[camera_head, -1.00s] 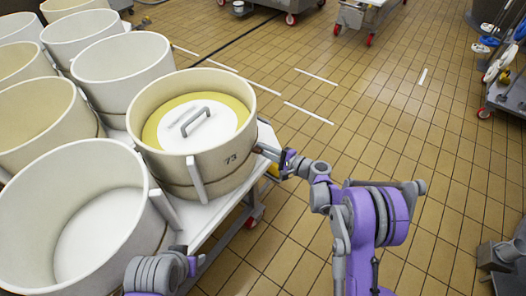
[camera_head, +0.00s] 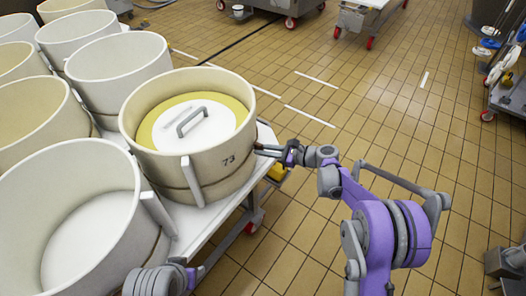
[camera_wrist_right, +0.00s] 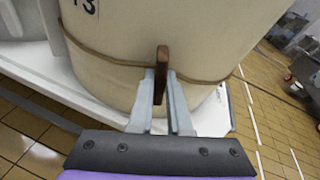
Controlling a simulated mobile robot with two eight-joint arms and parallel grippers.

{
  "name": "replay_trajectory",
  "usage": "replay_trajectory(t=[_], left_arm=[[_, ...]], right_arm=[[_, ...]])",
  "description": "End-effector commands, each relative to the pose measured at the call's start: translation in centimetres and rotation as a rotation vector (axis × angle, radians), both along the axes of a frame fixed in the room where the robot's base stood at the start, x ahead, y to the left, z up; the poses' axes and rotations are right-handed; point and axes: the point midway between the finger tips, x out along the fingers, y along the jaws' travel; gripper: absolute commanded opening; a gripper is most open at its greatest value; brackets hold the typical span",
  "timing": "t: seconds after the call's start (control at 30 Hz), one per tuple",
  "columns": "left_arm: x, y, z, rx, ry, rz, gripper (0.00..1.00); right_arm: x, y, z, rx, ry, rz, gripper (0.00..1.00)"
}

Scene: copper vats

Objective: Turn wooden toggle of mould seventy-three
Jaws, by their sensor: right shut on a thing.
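Mould seventy-three (camera_head: 215,172) is a cream round mould with "73" on its wall, standing at the front right corner of the white table. Inside it is a yellow ring under a white lid (camera_head: 207,126) with a grey handle. In the right wrist view a dark brown wooden toggle (camera_wrist_right: 162,58) stands upright at the cord around the mould (camera_wrist_right: 130,45). My right gripper (camera_head: 262,150) is at the mould's right side. In the right wrist view its two fingers (camera_wrist_right: 162,88) are shut on the toggle's lower part. My left gripper is out of view; only part of that arm shows at bottom.
Several open, similar moulds (camera_head: 85,215) crowd the table left of and behind mould seventy-three. The white table's edge (camera_head: 235,200) runs beneath it. The tiled floor (camera_head: 340,150) to the right is largely open. Carts (camera_head: 365,18) stand farther back.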

Motion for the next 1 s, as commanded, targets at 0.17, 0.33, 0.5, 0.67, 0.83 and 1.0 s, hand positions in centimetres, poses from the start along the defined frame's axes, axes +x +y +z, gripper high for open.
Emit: replay_trajectory(t=[0.17, 0.33, 0.5, 0.67, 0.83, 1.0], left_arm=[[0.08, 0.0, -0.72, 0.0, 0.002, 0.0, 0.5], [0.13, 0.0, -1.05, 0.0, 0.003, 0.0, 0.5], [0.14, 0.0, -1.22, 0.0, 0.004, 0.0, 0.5], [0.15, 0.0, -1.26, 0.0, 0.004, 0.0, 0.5], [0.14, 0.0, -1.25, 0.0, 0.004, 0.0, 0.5], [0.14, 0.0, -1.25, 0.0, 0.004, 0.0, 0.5]], right_arm=[[0.07, -0.05, -0.1, 0.04, 0.105, 0.0, 0.0], [0.11, -0.05, -0.04, 0.066, 0.172, -0.001, 0.0], [0.1, -0.05, -0.02, 0.08, 0.21, 0.0, 0.0], [0.11, -0.05, 0.02, 0.085, 0.222, -0.001, 0.0], [0.11, -0.05, 0.04, 0.086, 0.223, -0.001, 0.0], [0.11, -0.05, 0.04, 0.087, 0.223, -0.001, 0.0]])
